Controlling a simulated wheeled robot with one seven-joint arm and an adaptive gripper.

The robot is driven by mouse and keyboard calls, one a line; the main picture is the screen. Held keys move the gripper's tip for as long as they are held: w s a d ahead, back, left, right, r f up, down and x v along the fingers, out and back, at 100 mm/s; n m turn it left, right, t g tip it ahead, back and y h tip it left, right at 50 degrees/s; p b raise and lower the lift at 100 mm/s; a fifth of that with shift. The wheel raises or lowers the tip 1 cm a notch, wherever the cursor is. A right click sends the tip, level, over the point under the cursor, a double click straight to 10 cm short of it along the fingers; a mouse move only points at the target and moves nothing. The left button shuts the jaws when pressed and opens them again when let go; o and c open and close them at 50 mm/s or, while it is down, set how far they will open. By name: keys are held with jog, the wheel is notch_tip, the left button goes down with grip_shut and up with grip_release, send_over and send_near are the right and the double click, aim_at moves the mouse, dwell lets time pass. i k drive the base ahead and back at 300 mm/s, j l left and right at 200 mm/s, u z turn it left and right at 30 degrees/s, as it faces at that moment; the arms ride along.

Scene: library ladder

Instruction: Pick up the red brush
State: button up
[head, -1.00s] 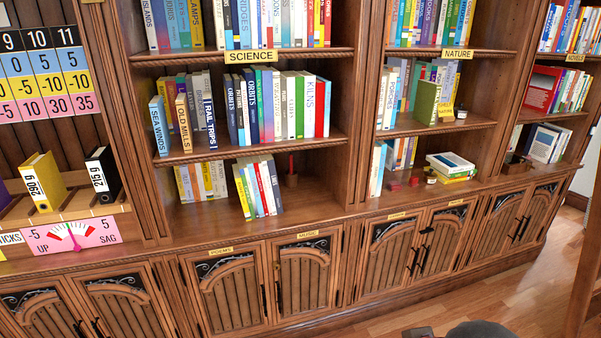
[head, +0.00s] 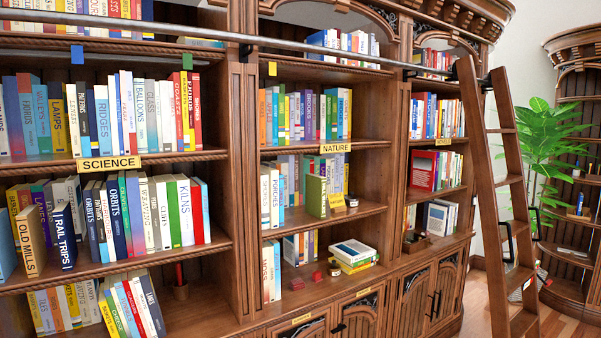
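A thin red upright thing (head: 179,273) stands in a small wooden cup (head: 181,290) on the lowest open shelf under the SCIENCE label, right of a row of leaning books. It may be the red brush, but it is too small to tell. Two low red objects, one (head: 296,284) at the left and one (head: 317,276) at the right, lie on the lowest shelf of the NATURE bay; their kind is unclear. My gripper is not in view.
A wooden ladder (head: 505,200) leans on a metal rail (head: 200,31) at the right. Books fill the shelves. A small book stack (head: 353,256) lies right of the red objects. Closed cupboards (head: 412,300) stand below. Wooden floor (head: 477,313) shows at the lower right.

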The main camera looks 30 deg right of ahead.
aim_at(178, 265)
jog(key=i+l+u, duration=0.5)
jog(key=i+l, duration=0.2)
jog(key=i+l+u, duration=0.3)
jog(key=l, duration=0.2)
jog(key=i+l+u, duration=0.25)
jog(key=l, duration=0.3)
jog(key=i, duration=0.15)
